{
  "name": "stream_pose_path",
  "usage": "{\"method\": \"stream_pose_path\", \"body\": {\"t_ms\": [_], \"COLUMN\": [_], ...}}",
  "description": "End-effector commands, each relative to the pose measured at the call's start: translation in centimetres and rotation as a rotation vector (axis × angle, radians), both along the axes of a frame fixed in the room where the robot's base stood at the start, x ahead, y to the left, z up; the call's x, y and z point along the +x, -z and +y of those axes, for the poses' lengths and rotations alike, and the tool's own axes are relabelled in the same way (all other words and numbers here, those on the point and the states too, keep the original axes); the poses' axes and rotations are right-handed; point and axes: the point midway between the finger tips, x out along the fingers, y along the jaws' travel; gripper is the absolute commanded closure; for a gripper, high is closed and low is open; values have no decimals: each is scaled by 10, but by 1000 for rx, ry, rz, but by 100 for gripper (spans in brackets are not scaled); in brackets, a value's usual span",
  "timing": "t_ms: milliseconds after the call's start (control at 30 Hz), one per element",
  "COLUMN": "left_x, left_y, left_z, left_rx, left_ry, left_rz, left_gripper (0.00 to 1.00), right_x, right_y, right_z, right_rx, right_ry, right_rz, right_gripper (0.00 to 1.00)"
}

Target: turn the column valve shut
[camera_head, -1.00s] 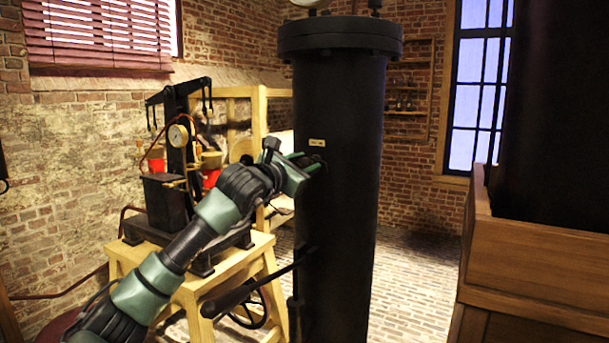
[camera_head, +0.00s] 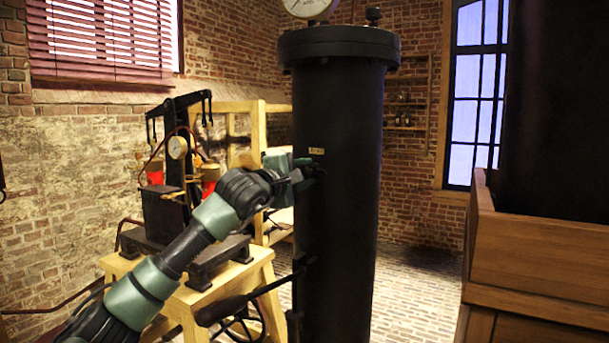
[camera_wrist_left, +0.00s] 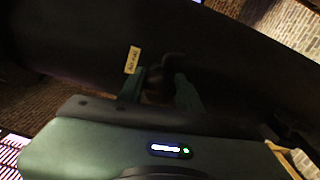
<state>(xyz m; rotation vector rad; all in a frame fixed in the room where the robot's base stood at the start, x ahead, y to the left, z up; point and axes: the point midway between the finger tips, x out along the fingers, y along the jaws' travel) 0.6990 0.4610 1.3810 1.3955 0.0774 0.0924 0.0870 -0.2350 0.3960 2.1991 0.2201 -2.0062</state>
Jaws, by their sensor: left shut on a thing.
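The tall black column (camera_head: 338,230) stands upright in the middle of the head view, with a small pale label (camera_head: 317,150) on its side. The dark column valve (camera_head: 314,171) sticks out just below the label. My left gripper (camera_head: 304,175) is shut on the valve, with its fingers close to the column's side. In the left wrist view the valve (camera_wrist_left: 160,80) shows dimly between the two green fingers, beside the label (camera_wrist_left: 132,60); its exact angle is hard to tell. My right gripper is not in view.
A gauge (camera_head: 309,6) sits on top of the column. A black pump apparatus on a pale wooden stand (camera_head: 215,285) is at left, behind my left arm. A dark lever (camera_head: 250,298) juts from the column's lower left. A wooden crate (camera_head: 540,255) stands at right.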

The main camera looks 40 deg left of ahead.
Motion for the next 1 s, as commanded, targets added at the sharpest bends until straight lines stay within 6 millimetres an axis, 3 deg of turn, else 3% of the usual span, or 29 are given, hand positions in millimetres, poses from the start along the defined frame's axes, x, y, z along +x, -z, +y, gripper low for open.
{"method": "stream_pose_path", "body": {"t_ms": [400, 933, 967, 1000], "left_x": [0, 1, 1, 1], "left_y": [3, 3, 3, 3], "left_z": [-1, -1, -1, -1], "left_rx": [170, 189, 189, 189], "left_ry": [1, 2, 2, 2], "left_rz": [22, 26, 26, 26], "left_gripper": [100, 100, 57, 46], "right_x": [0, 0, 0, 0], "right_y": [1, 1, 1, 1], "right_z": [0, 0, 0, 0], "right_rx": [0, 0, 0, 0], "right_ry": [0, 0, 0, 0], "right_rz": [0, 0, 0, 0], "right_gripper": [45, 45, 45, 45]}}
